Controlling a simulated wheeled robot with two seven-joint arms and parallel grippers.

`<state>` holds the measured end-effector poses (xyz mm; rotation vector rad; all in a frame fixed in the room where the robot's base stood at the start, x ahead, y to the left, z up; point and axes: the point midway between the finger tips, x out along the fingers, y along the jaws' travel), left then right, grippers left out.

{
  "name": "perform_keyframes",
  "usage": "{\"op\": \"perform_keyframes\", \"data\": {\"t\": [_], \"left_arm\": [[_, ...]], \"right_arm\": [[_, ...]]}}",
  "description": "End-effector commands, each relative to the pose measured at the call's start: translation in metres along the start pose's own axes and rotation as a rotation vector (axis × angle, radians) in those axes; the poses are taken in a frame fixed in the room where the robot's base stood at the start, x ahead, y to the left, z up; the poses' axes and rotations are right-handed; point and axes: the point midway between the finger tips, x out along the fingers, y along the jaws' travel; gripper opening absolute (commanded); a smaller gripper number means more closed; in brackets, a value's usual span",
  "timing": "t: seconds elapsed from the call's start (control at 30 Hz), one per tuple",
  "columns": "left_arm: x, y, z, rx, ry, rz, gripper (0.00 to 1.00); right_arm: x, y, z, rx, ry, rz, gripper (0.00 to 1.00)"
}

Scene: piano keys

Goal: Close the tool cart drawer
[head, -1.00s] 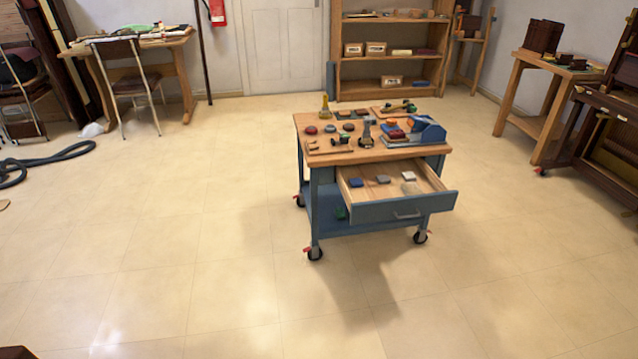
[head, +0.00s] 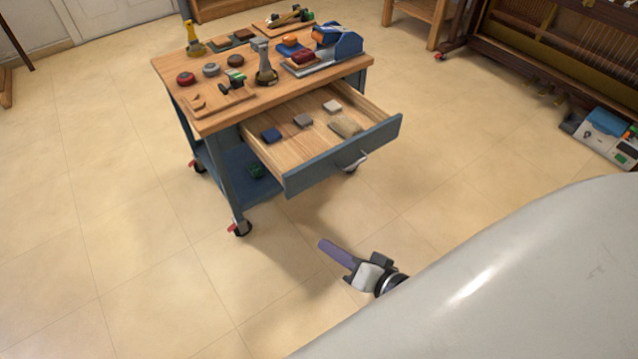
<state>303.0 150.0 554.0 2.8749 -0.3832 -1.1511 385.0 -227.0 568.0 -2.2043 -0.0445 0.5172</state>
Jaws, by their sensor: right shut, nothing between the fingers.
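The tool cart (head: 226,105) has a wooden top and a blue-grey frame on castors. It stands in the upper middle of the head view. Its drawer (head: 330,164) is pulled well out toward me, with a metal handle (head: 350,162) on its blue-grey front. Several small blocks and a tan piece lie inside. My right gripper (head: 335,253) is below and in front of the drawer, apart from it. Its fingers are shut and empty, pointing up and left. My left gripper is out of the picture.
Tools and blocks (head: 266,65) lie on the cart top. A wooden piano frame (head: 560,50) stands at the upper right, with a blue and white box (head: 606,130) on the floor by it. The floor (head: 130,250) left and in front of the cart is clear.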

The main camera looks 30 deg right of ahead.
Motion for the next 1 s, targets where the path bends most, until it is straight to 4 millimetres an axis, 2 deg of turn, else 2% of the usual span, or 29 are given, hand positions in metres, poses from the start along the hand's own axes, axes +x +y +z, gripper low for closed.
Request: {"op": "perform_keyframes", "data": {"t": [0.03,0.2,0.3,0.43,0.57,1.0], "left_arm": [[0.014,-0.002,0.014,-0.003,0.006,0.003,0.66],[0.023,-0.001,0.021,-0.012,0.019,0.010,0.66],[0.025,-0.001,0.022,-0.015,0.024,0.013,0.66],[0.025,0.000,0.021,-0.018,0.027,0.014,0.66],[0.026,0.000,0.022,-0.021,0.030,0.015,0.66],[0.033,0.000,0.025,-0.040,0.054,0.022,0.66]], "right_arm": [[0.013,0.021,-0.011,0.123,0.057,-0.045,0.00],[0.019,0.042,-0.067,0.481,0.197,-0.203,0.00],[0.018,0.046,-0.087,0.594,0.235,-0.267,0.00],[0.022,0.045,-0.100,0.651,0.254,-0.303,0.00],[0.037,0.041,-0.107,0.654,0.255,-0.307,0.00],[0.121,0.024,-0.134,0.652,0.253,-0.305,0.00]]}}
